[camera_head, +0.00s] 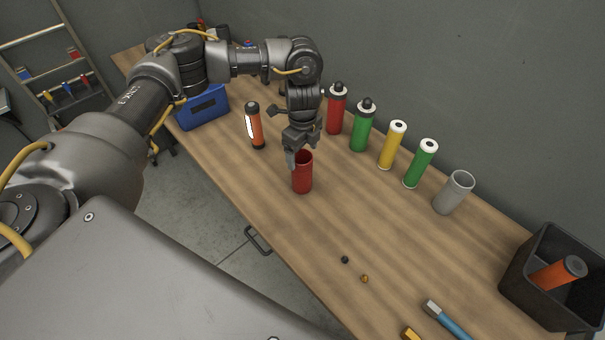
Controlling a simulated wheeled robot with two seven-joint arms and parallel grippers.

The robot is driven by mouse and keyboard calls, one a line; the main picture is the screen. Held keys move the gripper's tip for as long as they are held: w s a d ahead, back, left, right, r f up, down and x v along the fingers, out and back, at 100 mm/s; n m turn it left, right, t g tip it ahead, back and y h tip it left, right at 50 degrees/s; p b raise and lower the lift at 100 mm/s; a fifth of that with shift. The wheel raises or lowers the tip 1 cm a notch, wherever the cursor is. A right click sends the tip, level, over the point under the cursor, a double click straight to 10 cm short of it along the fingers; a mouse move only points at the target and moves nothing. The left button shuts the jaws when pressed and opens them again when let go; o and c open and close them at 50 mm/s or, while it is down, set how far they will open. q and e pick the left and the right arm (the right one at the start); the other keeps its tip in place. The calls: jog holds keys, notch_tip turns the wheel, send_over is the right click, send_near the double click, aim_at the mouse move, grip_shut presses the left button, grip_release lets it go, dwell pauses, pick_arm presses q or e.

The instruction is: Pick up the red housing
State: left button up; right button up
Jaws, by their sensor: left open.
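The red housing (302,178) is an open-topped red cylinder standing upright on the wooden workbench (290,235). My left gripper (294,158) is open and points down at the housing's top, with a finger at the left side of its rim. I cannot tell whether the finger touches the housing or stands in front of it. The other finger is mostly hidden. My right gripper is not in view.
Red, green (360,128) and yellow (392,146) cylinders and a grey cup (454,192) stand along the wall. An orange flashlight (255,126) stands left of the housing, near a blue box (203,108). A black bin (535,300) is at right. The bench front is mostly clear.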

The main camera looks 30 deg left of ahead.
aim_at(301, 161)
pick_arm(q)
notch_tip(301, 161, down, 4)
jog(key=shift+s+a+f+p, duration=0.15)
jog(key=shift+f+p, duration=0.05)
jog(key=shift+p, duration=0.1)
jog(key=c, duration=1.5)
jog(key=shift+r, duration=0.15)
